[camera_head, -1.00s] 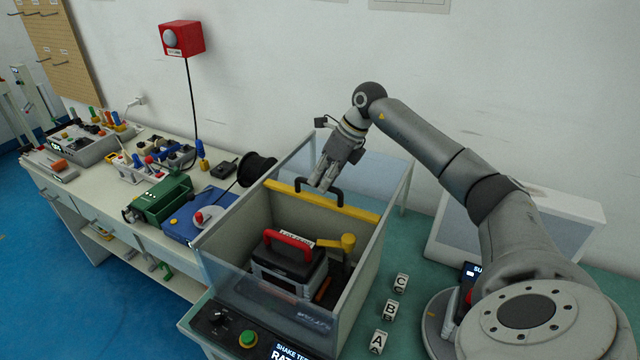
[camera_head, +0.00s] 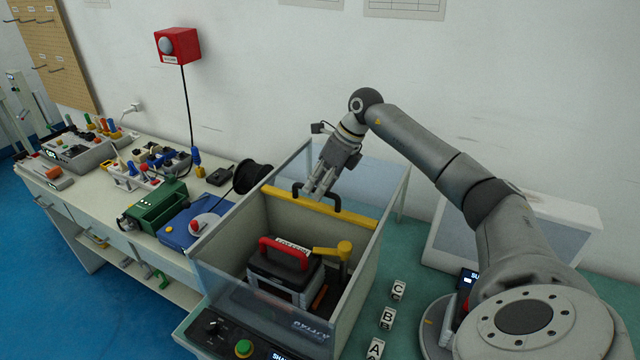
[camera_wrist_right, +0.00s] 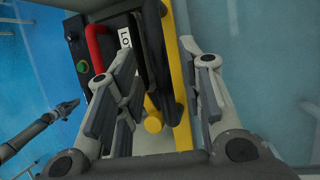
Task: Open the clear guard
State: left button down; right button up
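The clear guard (camera_head: 225,285) is a see-through enclosure around a grey box on the test station. A yellow bar (camera_head: 350,215) with a black handle (camera_head: 335,203) runs across the back of the box. The handle also shows large in the right wrist view (camera_wrist_right: 160,60). My right gripper (camera_head: 318,192) is at the handle. In the wrist view its fingers (camera_wrist_right: 158,95) are spread, with the handle and yellow bar between them. Contact with the handle cannot be made out. A dark jointed arm at that view's left edge may be my left one; its fingers are unclear.
Inside the box sits a grey unit with a red handle (camera_head: 284,250) beside a yellow clamp (camera_head: 343,249). Letter cubes (camera_head: 387,318) stand right of the box. A black spool (camera_head: 252,177) and blue case (camera_head: 190,228) stand left of it. A wall lies behind.

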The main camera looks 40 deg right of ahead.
jog(key=v, duration=1.2)
jog(key=shift+a, duration=0.1)
